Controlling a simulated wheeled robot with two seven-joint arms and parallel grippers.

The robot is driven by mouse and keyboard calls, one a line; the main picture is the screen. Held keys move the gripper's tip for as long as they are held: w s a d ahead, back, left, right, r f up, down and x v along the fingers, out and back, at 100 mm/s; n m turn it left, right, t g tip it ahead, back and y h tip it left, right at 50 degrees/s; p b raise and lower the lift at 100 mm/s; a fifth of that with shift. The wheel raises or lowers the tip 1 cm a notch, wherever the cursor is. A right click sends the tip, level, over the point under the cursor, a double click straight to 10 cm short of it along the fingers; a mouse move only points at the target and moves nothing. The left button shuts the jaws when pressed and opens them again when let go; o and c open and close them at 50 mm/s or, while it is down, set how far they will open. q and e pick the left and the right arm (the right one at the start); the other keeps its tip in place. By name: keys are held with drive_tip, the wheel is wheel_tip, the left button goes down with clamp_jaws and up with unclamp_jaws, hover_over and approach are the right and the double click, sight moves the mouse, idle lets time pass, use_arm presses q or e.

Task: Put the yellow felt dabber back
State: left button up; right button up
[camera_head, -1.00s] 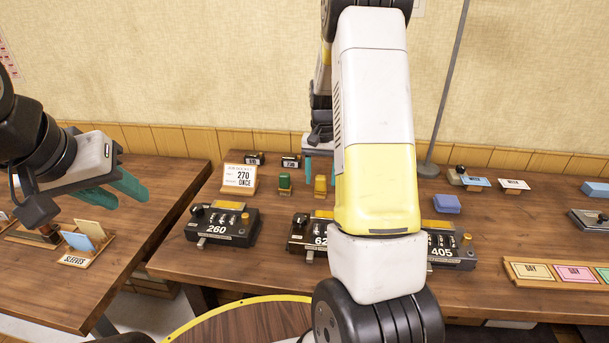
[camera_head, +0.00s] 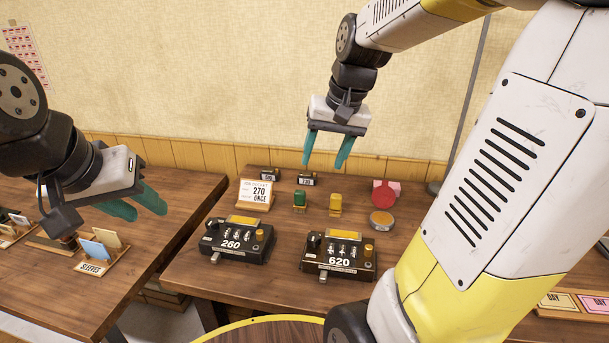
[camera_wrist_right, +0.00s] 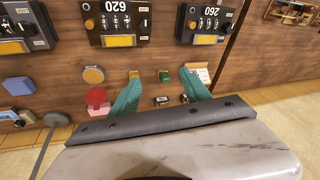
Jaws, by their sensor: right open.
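The yellow felt dabber (camera_head: 335,203) stands upright on the table, right of the similar green dabber (camera_head: 300,200). In the right wrist view the yellow dabber (camera_wrist_right: 134,75) is partly hidden by a fingertip, and the green dabber (camera_wrist_right: 164,76) shows between the fingers. My right gripper (camera_head: 323,165) is open and empty, pointing down above and behind the dabbers, apart from them. My left gripper (camera_head: 149,212) is open and empty over the left table, near the sleeves holder (camera_head: 93,267).
Two black presses, 260 (camera_head: 237,240) and 620 (camera_head: 339,254), stand in front of the dabbers. A 270 ONCE card (camera_head: 256,195) is left of them. A round orange-topped tin (camera_head: 381,221) and a red round thing (camera_head: 384,193) are to the right.

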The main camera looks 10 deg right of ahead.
drive_tip(key=s+a+r+n+t, duration=0.1)
drive_tip(key=s+a, duration=0.4)
drive_tip(key=s, duration=0.7)
drive_tip(key=shift+r+n+t+y, duration=0.15)
drive_tip(key=shift+n+t+y, duration=0.15)
drive_tip(key=shift+n+t, duration=0.55)
